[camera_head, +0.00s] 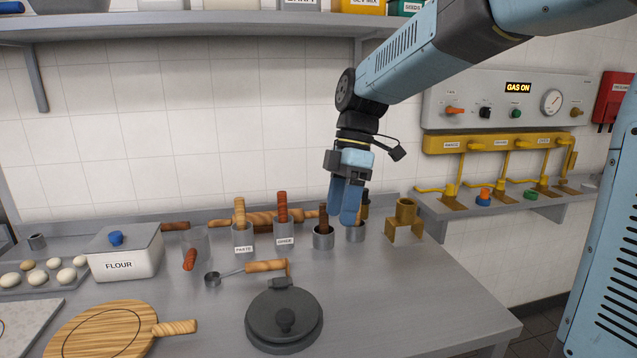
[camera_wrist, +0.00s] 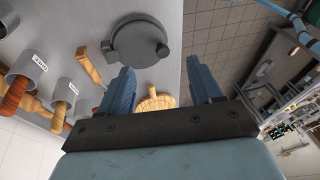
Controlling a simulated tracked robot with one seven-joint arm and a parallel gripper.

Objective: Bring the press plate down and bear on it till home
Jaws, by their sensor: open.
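The press also shows at the top of the wrist view (camera_wrist: 138,42). My gripper (camera_head: 345,212) points down, open and empty, behind and to the right of the press, above the small metal cups. Its two blue fingers are apart in the wrist view (camera_wrist: 157,78). It touches nothing that I can see.
A ladle with a wooden handle (camera_head: 266,266) lies behind the press. Metal cups (camera_head: 323,238) and a brass bracket (camera_head: 405,222) stand at the back. A wooden board (camera_head: 95,328) and a flour box (camera_head: 125,256) are left. The counter right of the press is clear.

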